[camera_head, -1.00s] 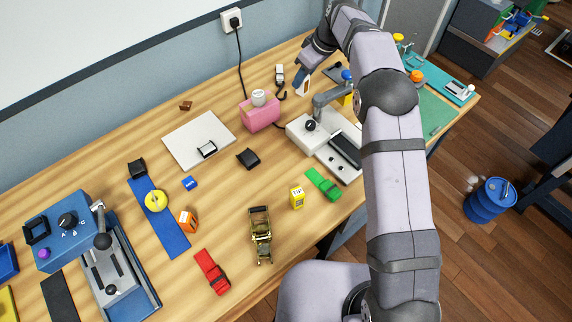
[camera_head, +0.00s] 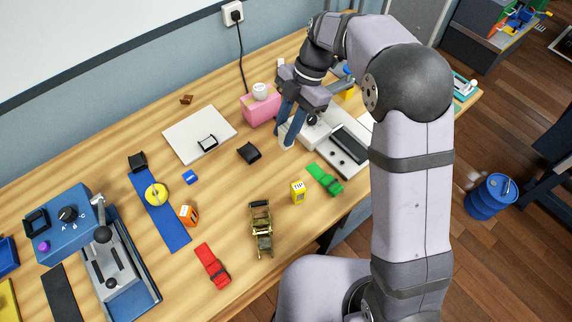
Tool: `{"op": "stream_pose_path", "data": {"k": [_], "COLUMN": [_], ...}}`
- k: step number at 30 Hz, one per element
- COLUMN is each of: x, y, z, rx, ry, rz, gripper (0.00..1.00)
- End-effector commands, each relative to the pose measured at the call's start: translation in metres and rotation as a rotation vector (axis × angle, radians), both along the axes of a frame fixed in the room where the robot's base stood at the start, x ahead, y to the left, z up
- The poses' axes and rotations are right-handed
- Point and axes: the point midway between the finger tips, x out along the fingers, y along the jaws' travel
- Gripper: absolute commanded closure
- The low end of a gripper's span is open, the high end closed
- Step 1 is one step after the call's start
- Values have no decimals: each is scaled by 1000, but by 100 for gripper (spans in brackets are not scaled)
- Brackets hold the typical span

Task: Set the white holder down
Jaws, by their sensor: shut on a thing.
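My gripper (camera_head: 287,141) points down over the middle of the table, left of the white-based machine with a grey lever. Its blue fingers are shut on a small white piece (camera_head: 287,144) at their tips, which I take to be the white holder. The fingers hide most of it, and I cannot tell whether it touches the wood.
A pink box (camera_head: 262,108) with a white roll on top stands close behind my gripper. A black buckle (camera_head: 249,152) lies to the left, and a green strap (camera_head: 325,180) and yellow box (camera_head: 298,190) lie in front. Bare wood shows between them.

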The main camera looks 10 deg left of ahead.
Motion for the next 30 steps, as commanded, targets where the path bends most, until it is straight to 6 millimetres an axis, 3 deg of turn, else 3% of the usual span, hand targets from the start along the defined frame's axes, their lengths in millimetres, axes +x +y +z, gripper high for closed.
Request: {"op": "stream_pose_path", "data": {"k": [5, 16, 26, 30], "x": [-2, -2, -1, -2], "y": [0, 0, 0, 0], "z": [-4, -53, -67, -82], "rx": [0, -1, -1, -2], "ry": [2, 4, 2, 3], "rz": [10, 8, 6, 7], "gripper": [100, 100, 100, 100]}}
